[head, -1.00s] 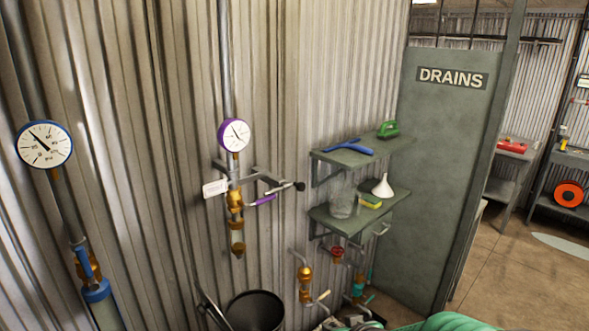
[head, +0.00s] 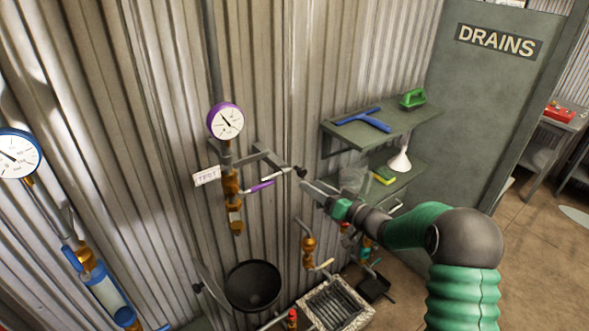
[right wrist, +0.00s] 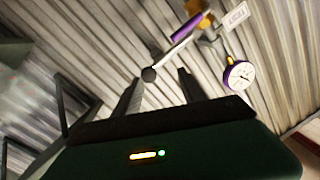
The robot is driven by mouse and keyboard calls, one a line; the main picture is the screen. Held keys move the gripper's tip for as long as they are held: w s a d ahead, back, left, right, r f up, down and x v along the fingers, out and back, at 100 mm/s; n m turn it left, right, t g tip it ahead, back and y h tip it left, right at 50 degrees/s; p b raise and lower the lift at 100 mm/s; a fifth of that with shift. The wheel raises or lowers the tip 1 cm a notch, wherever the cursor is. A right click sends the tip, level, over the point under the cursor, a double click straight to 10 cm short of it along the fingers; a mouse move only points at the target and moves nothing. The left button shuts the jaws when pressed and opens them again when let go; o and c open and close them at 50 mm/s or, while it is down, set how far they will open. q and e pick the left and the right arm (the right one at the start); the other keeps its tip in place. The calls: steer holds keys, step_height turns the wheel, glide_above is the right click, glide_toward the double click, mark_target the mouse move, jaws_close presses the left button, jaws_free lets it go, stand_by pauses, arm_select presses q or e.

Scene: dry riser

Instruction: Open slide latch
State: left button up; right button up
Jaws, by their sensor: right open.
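A grey rod with a black ball knob (head: 300,172) sticks out beside the purple lever (head: 262,187) of a brass valve, below a purple-rimmed gauge (head: 226,122). I cannot tell clearly which part is the slide latch. My right gripper (head: 311,191) is open, just right of and slightly below the knob, with its fingers toward the wall. In the right wrist view, the knob (right wrist: 149,74) shows ahead of and between the finger directions, nearer the left finger; the purple lever (right wrist: 187,26) is beyond. I see no contact. My left gripper is not in view.
A TEST tag (head: 207,176) hangs left of the valve. A black bucket (head: 252,288) and a floor grate (head: 335,302) are below. Shelves (head: 380,128) with a blue squeegee, a green brush and a funnel (head: 400,160) are right, near my arm.

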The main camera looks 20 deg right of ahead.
mark_target(304, 175)
steer(key=w, duration=0.3)
steer(key=w+p, duration=0.1)
steer(key=w, duration=0.1)
steer(key=shift+d+f, duration=0.25)
steer(key=shift+f, duration=0.1)
steer(key=shift+w+d+p, duration=0.25)
steer(key=shift+w+p, duration=0.25)
steer(key=shift+w, duration=0.7)
steer(key=a, duration=0.3)
steer(key=shift+w+a, duration=0.25)
steer(key=shift+a, duration=0.05)
steer(key=shift+c, duration=1.8)
steer(key=shift+d, duration=0.2)
steer(key=shift+c, duration=1.2)
steer(key=shift+w+d+f, duration=0.1)
steer(key=shift+w+d, duration=0.05)
steer(key=shift+d, duration=0.6)
jaws_close()
steer(key=shift+d+f, duration=0.1)
steer(key=shift+d, duration=0.1)
steer(key=shift+a+r, duration=0.2)
steer(key=shift+a, duration=0.45)
arm_select(q)
steer(key=d+r, duration=0.1)
steer(key=w+d+r, duration=0.1)
steer(key=shift+r, duration=0.3)
steer(key=shift+d, duration=0.15)
arm_select(e)
steer(key=shift+d, duration=0.25)
